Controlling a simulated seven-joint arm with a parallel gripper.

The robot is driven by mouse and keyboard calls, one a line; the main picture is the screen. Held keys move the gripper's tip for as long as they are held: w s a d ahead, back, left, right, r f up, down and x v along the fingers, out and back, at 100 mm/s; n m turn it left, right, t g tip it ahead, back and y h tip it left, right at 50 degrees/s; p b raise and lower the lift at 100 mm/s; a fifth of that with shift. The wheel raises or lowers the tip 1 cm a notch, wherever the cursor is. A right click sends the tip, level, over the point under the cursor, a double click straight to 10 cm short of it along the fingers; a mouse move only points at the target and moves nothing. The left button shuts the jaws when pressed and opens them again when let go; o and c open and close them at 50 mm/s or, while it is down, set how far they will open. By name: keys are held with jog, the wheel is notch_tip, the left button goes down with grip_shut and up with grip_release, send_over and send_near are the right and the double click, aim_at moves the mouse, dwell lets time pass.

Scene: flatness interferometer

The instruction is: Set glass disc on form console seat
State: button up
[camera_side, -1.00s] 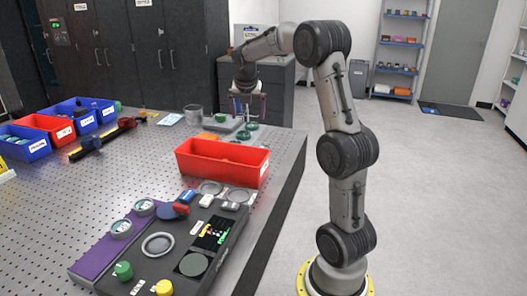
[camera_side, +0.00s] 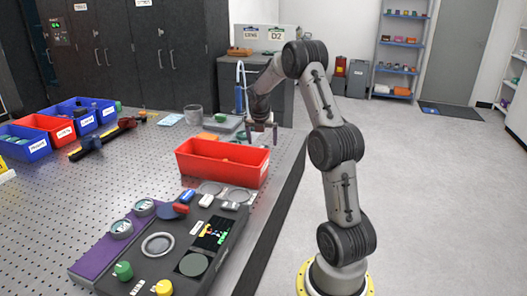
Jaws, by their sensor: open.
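The dark console (camera_side: 140,274) lies on the front of the table. It has a pale ring-shaped seat (camera_side: 158,245) with an empty-looking dark centre, and a dark grey-green round (camera_side: 193,264) to its right. I cannot tell which round is the form seat. My gripper (camera_side: 261,142) is open and points down behind the right end of the red bin, far from the console. I see no glass between its fingers. Greenish glass discs showed behind the bin earlier; now the bin and gripper largely hide that spot, and I cannot make out the glass disc clearly.
The red bin (camera_side: 222,172) stands between my gripper and the console. Blue bins (camera_side: 25,150) and another red bin (camera_side: 52,133) line the left.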

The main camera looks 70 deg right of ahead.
aim_at(263, 147)
jog(key=shift+x, duration=1.85)
jog(key=shift+r, duration=0.15)
grip_shut()
